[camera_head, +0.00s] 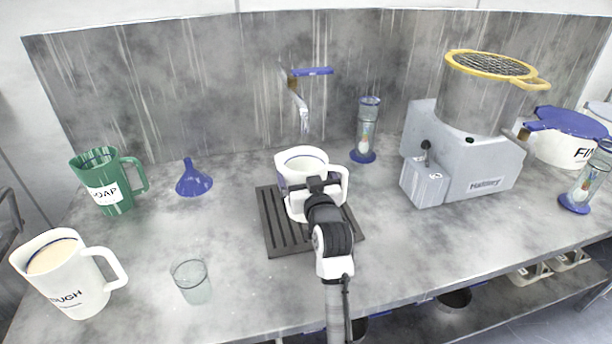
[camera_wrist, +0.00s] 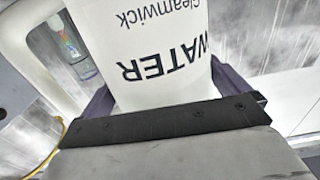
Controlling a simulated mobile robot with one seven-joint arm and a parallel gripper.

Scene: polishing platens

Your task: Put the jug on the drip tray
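The white jug (camera_head: 296,163) with a blue-lined rim and a handle on its right stands upright at the drip tray in the head view. In the wrist view the jug (camera_wrist: 165,75) fills the space between the fingers, its "WATER" label upside down. My gripper (camera_head: 320,184) is closed on the jug's body, with one dark finger on each side in the wrist view. The dark slatted drip tray (camera_head: 274,222) lies on the counter beneath the jug. My gripper and arm hide the jug's base, so I cannot tell whether it touches the tray.
A faucet (camera_head: 303,112) stands behind the tray. Left are a green SOAP jug (camera_head: 122,199), a blue funnel (camera_head: 194,182), a white jug of tan liquid (camera_head: 62,292) and a clear glass (camera_head: 191,284). A blue-based tube (camera_head: 366,135) and a grey machine (camera_head: 466,170) stand right.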

